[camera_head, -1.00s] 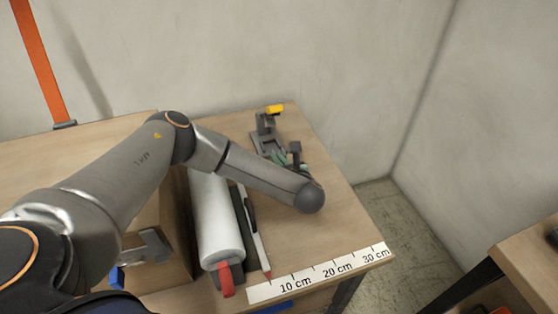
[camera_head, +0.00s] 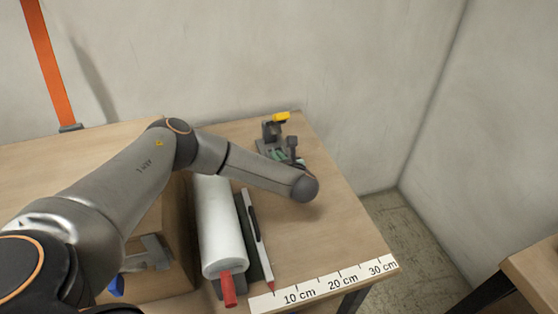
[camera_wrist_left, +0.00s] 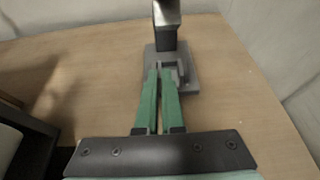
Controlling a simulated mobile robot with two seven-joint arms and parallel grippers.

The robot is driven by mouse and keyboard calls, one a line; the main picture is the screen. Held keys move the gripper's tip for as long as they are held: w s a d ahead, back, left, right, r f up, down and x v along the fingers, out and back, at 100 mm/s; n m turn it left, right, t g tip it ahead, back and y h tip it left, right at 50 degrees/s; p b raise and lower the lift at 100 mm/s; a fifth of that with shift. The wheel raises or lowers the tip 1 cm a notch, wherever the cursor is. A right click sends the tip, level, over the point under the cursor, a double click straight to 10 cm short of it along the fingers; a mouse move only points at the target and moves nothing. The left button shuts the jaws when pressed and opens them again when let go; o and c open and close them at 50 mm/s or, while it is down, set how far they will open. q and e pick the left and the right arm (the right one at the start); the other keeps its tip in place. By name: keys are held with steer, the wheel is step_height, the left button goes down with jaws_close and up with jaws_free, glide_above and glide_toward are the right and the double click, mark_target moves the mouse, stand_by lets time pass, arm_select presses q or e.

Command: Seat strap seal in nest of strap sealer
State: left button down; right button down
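The strap sealer (camera_head: 273,130) stands near the back right of the table, a grey device with a yellow-topped part. In the left wrist view its grey base (camera_wrist_left: 188,76) lies just beyond my fingertips, with a dark upright part above it. My left gripper (camera_head: 279,155) reaches in at the near side of the sealer. Its two green fingers (camera_wrist_left: 161,73) point at the sealer base with a narrow gap between them. No strap seal can be made out clearly; the fingertips and the nest are too small and partly hidden to tell. My right gripper is out of view.
A white roll (camera_head: 220,228) with a red end lies left of a pen-like white tool (camera_head: 257,238). A ruler strip (camera_head: 325,285) runs along the table's front edge. A cardboard box (camera_head: 165,265) stands further left, under my arm. The table right of my wrist is clear.

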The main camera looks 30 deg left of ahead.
arm_select(q)
steer(key=shift+w+a+f+b, duration=0.15)
steer(key=shift+w+a+b, duration=0.15)
steer(key=shift+w+a, duration=0.65)
steer(key=shift+s+f+b, duration=0.15)
steer(key=shift+f+b, duration=0.25)
steer(key=shift+b, duration=0.05)
steer(key=shift+f+b, duration=0.2)
steer(key=shift+b, duration=0.15)
steer(key=c, duration=1)
jaws_free()
steer(key=shift+o, duration=0.2)
